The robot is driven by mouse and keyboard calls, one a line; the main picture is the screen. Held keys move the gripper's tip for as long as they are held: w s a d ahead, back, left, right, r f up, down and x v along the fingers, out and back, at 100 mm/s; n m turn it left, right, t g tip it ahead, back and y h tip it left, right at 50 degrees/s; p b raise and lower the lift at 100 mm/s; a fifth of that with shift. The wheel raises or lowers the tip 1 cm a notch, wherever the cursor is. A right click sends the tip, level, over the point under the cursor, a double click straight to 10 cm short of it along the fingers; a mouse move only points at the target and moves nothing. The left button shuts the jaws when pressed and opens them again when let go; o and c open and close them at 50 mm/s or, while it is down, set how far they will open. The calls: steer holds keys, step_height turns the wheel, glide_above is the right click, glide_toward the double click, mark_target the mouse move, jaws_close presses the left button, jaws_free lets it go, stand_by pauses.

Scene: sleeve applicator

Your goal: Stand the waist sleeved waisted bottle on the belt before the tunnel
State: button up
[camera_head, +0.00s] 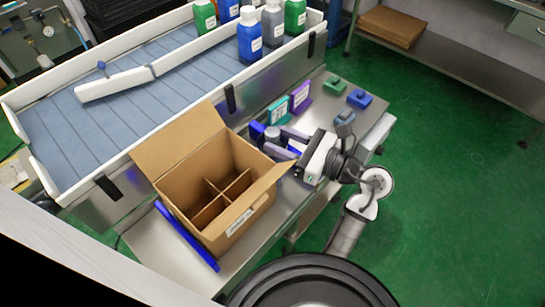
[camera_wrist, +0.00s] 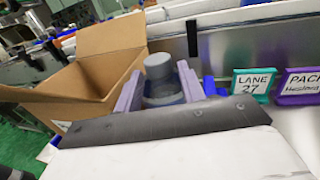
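A grey bottle with a grey cap (camera_head: 272,133) stands beside the cardboard box, at the fingertips of my gripper (camera_head: 276,139). In the wrist view the bottle (camera_wrist: 160,72) shows upright between the two purple fingers of my gripper (camera_wrist: 160,85). The fingers are spread about the bottle's width, and I cannot tell whether they press on it. Its lower part is hidden by my gripper, so its waist and any sleeve do not show clearly. The blue-grey belt (camera_head: 60,120) runs behind the box between white rails. I cannot make out a tunnel.
The open cardboard box (camera_head: 190,170) with dividers stands left of my gripper, its flaps spread. Blue, green and grey bottles (camera_head: 250,38) stand at the belt's far right. A white guide arm (camera_head: 115,85) crosses the belt. Teal (camera_head: 273,112) and purple (camera_head: 300,97) signs stand right of the bottle.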

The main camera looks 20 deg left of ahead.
steer(key=shift+w+a, duration=0.2)
steer(key=shift+a, duration=1.15)
jaws_close()
steer(key=shift+r, duration=0.1)
